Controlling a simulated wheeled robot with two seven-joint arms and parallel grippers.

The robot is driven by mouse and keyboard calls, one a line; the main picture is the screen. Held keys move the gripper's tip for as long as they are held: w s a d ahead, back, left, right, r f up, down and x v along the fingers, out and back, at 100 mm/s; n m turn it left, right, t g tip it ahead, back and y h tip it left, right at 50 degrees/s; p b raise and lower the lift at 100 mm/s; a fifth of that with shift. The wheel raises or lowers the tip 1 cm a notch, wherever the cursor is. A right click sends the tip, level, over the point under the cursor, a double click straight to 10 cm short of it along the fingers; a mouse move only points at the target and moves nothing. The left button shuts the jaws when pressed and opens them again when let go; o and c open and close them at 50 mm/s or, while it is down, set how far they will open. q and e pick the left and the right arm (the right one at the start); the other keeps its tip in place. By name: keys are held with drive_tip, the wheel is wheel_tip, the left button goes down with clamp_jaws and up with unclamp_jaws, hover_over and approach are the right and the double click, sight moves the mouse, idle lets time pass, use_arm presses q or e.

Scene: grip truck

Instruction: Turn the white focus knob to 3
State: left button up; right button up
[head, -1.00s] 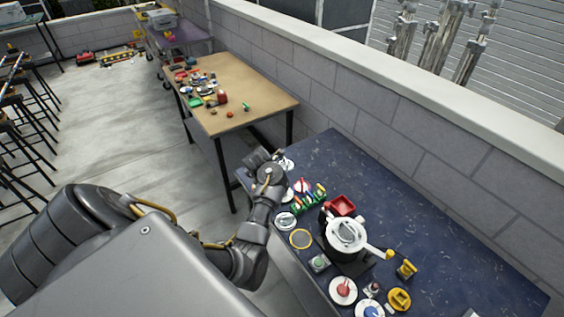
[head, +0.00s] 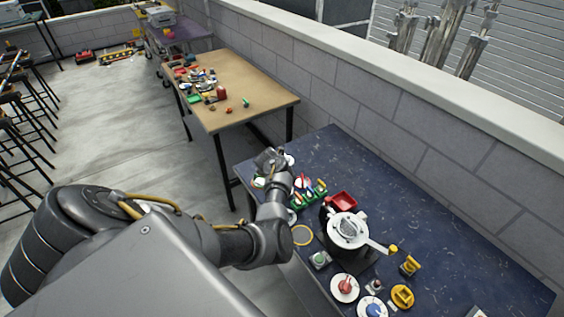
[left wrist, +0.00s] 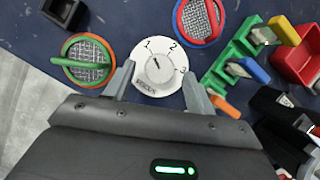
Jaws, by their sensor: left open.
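The white focus knob (left wrist: 154,66) is a round white dial marked 1, 2 and 3, with FOCUS lettered on its lower rim. Its small dark pointer line sits at the upper left of its centre, between 1 and 2. My left gripper (left wrist: 159,88) is open, with one finger at the dial's lower left and the other at its lower right. I cannot tell whether the fingers touch it. In the head view my left gripper (head: 272,160) hangs over the far left end of the blue table and mostly hides what lies below. My right gripper is not in view.
Beside the dial are a green-and-orange mesh disc (left wrist: 84,60), a red-and-blue mesh disc (left wrist: 200,18) and a green rack (left wrist: 236,50) with coloured handles. A red tray (head: 343,201) and a white-topped pot (head: 348,229) stand farther right. The blue table's back right is clear.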

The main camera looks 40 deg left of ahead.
use_arm(q)
drive_tip(key=shift+w+f, duration=0.3)
drive_tip(key=shift+f, duration=0.3)
drive_tip(key=c, duration=1)
